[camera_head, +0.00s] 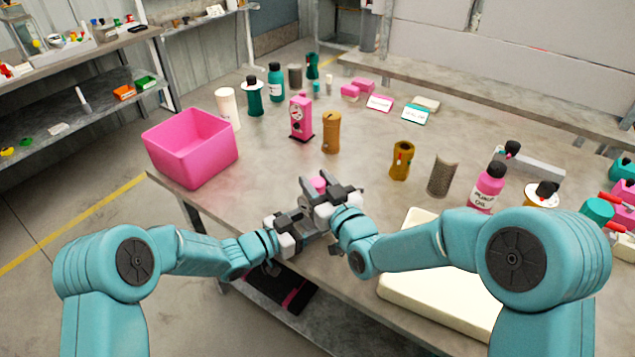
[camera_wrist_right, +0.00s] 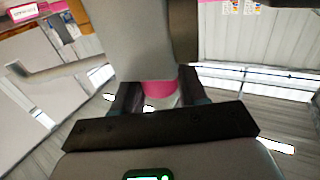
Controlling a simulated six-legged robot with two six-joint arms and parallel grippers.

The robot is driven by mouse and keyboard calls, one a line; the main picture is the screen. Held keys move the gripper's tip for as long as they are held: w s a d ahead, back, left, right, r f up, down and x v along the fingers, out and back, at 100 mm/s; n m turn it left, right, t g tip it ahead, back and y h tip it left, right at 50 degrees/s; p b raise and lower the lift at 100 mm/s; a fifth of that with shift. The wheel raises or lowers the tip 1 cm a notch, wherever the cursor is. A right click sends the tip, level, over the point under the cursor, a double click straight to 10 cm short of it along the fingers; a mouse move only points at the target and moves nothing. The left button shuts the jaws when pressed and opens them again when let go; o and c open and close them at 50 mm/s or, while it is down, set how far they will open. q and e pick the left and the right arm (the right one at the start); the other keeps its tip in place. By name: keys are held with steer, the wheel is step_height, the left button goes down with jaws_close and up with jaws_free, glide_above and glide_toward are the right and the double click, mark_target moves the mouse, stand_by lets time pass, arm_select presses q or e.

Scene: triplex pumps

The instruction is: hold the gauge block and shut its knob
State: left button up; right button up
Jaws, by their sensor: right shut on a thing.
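A small pink knob (camera_head: 318,183) shows between the fingers of my right gripper (camera_head: 320,187), near the table's front edge. The right gripper is shut on this knob, which also shows as a pink band between the dark fingers in the right wrist view (camera_wrist_right: 160,88). My left gripper (camera_head: 292,224) is just left of and below the right one, close against it. Its fingertips and anything between them are mostly hidden, so I cannot tell whether it is open or shut. The gauge block's body is not clearly visible; a grey shape (camera_wrist_right: 148,40) fills the upper middle of the wrist view.
A pink open bin (camera_head: 190,150) stands at the table's left corner. A pink device with a dial (camera_head: 301,118) and a brown cylinder (camera_head: 331,132) stand behind the grippers. A cream tray (camera_head: 430,290) lies under my right arm. Several bottles and canisters stand farther right.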

steer(key=m+h, duration=0.1)
steer(key=h, duration=0.1)
steer(key=m+t+h, duration=0.1)
steer(key=m+h, duration=0.1)
steer(key=h, duration=0.1)
steer(key=shift+a+r+t, duration=0.1)
steer(key=shift+t, duration=0.2)
steer(key=shift+m+h, duration=1.7)
steer(key=shift+h, duration=0.8)
steer(key=o, duration=1)
steer(key=shift+c, duration=0.2)
steer(key=shift+s, duration=0.1)
steer(key=s+a, duration=0.1)
steer(key=s, duration=1)
steer(key=shift+s+a, duration=0.25)
steer(key=shift+s, duration=0.15)
